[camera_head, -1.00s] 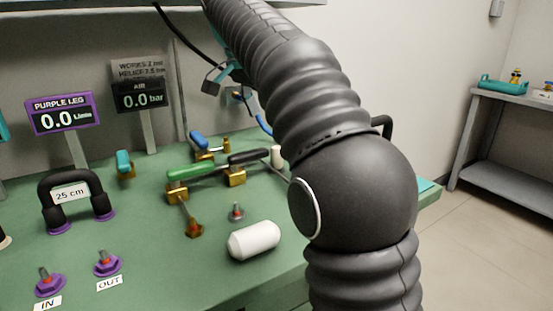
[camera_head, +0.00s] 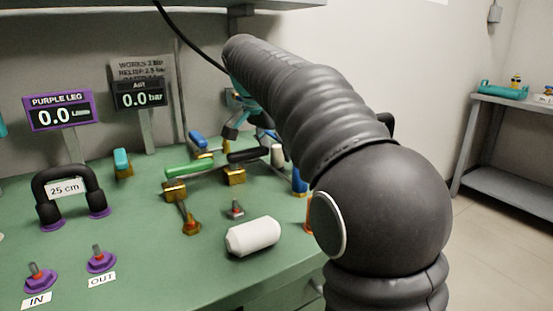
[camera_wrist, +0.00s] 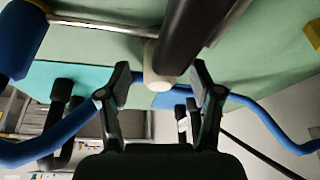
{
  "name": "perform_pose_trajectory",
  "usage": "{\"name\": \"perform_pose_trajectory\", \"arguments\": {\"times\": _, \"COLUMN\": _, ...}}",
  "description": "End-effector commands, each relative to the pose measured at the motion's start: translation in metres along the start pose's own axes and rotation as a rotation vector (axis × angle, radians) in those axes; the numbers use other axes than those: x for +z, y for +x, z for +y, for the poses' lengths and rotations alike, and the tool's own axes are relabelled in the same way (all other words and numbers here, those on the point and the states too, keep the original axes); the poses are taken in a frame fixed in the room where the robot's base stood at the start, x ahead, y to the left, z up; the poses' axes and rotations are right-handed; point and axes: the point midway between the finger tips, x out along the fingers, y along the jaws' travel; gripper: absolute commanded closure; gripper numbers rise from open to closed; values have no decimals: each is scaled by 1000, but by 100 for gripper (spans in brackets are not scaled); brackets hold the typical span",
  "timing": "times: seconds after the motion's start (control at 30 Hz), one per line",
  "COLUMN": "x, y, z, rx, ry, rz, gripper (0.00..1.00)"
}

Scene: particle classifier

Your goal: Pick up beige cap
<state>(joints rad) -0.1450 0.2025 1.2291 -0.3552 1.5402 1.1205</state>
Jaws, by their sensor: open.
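In the wrist view, a pale rounded end that looks like the cap (camera_wrist: 156,82) shows between my fingertips, partly covered by a dark cylinder. My gripper (camera_wrist: 160,80) is open, with one finger on each side of that pale end and clear space beside it. In the head view, my gripper (camera_head: 243,130) is above and behind the black handle, partly hidden by my arm.
A green-handled valve (camera_head: 190,168) and a blue-handled valve (camera_head: 198,141) stand close by. A white cylinder (camera_head: 253,236) lies near the front. Blue hose (camera_wrist: 265,115) runs near my fingers. The purple-leg display (camera_head: 62,112) stands at left.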

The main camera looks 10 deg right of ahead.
Motion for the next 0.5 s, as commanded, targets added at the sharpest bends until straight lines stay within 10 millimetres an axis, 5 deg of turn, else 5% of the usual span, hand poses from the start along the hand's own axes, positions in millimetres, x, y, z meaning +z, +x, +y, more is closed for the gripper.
{"name": "perform_pose_trajectory", "arguments": {"times": 0.17, "x": 0, "y": 0, "z": 0, "rx": 0, "ry": 0, "rz": 0, "gripper": 38}}
{"name": "perform_pose_trajectory", "arguments": {"times": 0.37, "x": 0, "y": 0, "z": 0, "rx": 0, "ry": 0, "rz": 0, "gripper": 88}}
{"name": "perform_pose_trajectory", "arguments": {"times": 0.5, "x": 0, "y": 0, "z": 0, "rx": 1, "ry": 0, "rz": 0, "gripper": 93}}
